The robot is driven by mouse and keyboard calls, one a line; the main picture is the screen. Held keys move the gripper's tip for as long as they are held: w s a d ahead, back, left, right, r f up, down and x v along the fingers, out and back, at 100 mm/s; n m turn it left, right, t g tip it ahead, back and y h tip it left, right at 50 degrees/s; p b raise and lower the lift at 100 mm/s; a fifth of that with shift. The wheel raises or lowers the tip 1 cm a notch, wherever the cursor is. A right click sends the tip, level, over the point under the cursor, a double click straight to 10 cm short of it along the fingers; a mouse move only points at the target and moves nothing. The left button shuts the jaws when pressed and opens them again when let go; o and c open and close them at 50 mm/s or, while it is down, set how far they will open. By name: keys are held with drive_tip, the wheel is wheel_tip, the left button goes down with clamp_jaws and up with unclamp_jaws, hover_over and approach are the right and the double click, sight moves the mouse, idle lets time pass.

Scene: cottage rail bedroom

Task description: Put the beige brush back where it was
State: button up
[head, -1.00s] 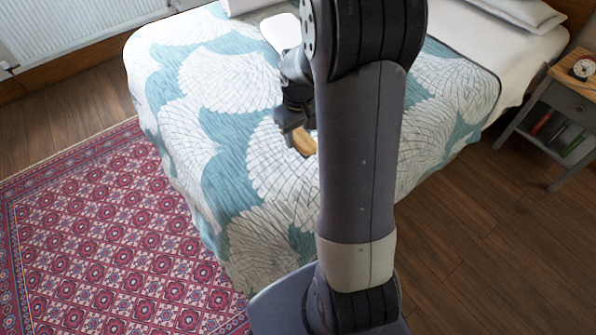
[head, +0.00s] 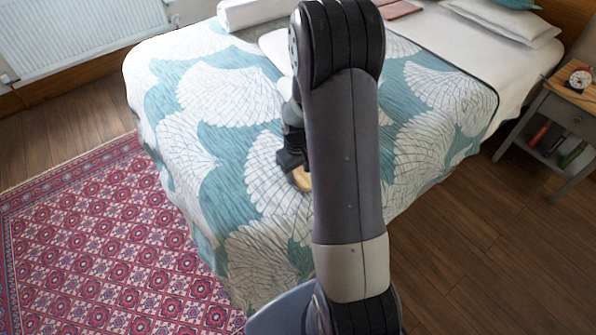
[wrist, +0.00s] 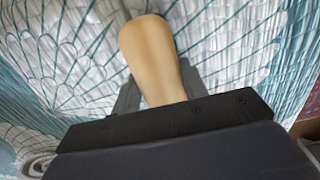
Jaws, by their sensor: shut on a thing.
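The beige brush (wrist: 152,52) is in my gripper (wrist: 155,98); its rounded, tan end sticks out past the fingers in the wrist view. The rest of it is hidden behind the gripper body. In the head view, a small tan part of the brush (head: 302,179) shows below my gripper (head: 292,165), over the patterned bed cover. My arm hides most of the gripper there. I cannot tell whether the brush touches the cover.
The bed (head: 215,130) has a teal and white cover, with a white rolled item (head: 250,12) and pillows (head: 500,20) at the far side. A nightstand (head: 560,115) with a clock (head: 580,79) stands right. A red rug (head: 100,235) lies left; wooden floor is clear at lower right.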

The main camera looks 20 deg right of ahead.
sight(298, 171)
drive_tip(key=shift+f, duration=0.2)
drive_tip(key=o, duration=0.9)
drive_tip(key=shift+o, duration=0.2)
drive_tip(key=shift+r, duration=0.15)
wheel_tip(298, 171, up, 12)
drive_tip(key=p, duration=0.1)
